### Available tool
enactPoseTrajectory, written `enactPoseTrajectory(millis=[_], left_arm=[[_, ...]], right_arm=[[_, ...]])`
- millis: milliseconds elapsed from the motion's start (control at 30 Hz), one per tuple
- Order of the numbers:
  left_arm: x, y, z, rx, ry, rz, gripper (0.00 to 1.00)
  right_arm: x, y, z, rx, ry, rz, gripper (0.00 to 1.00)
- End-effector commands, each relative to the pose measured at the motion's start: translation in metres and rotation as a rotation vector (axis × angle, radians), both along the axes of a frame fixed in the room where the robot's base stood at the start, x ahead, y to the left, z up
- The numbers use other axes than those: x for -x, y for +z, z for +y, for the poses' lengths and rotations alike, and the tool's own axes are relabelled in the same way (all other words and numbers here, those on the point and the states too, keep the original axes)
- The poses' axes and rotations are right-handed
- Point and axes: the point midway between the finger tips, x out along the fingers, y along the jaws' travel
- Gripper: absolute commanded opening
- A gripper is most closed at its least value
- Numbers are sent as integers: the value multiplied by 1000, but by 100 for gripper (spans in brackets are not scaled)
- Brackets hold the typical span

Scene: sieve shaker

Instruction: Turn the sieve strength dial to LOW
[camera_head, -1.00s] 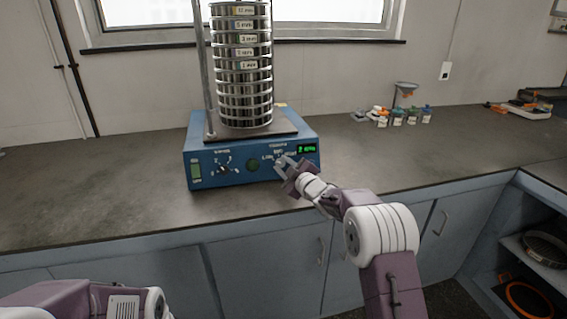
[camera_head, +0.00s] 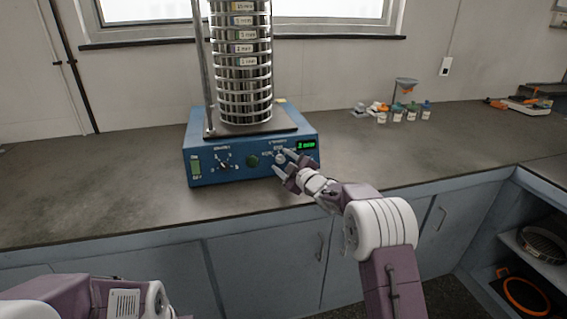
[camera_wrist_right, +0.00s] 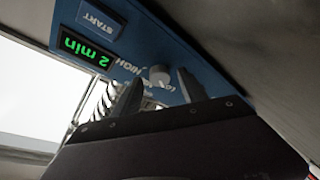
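The blue sieve shaker (camera_head: 210,175) stands on the counter with a tall stack of steel sieves (camera_head: 245,85) on it. Its strength dial (camera_wrist_right: 158,75) is a small light knob at the panel's right, between HIGH and LOW lettering in the right wrist view. I cannot tell where it points. My right gripper (camera_head: 285,161) is open at the dial; in the right wrist view (camera_wrist_right: 160,92) its dark fingers stand on either side of the knob, with visible gaps. My left gripper is out of view; only my left arm shows at bottom left.
The panel also has a left dial (camera_head: 224,165), a green button (camera_head: 253,161) and a display (camera_wrist_right: 85,48) reading 2 min beside a START button (camera_wrist_right: 100,19). Small bottles (camera_head: 411,113) and a funnel stand stay well to the right. The counter left of the shaker is clear.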

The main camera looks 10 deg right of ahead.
Motion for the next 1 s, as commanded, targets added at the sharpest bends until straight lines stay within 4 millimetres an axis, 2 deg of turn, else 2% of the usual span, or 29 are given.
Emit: enactPoseTrajectory(millis=[167, 500, 600, 1000], left_arm=[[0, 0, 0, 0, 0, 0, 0], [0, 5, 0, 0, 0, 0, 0], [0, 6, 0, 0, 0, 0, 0], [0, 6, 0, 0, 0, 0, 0]], right_arm=[[6, 1, -3, -1, -1, 1, 50], [67, 8, -26, -1, -2, 1, 50], [78, 9, -31, -1, -1, 1, 50], [85, 10, -29, 0, 7, -3, 50]])
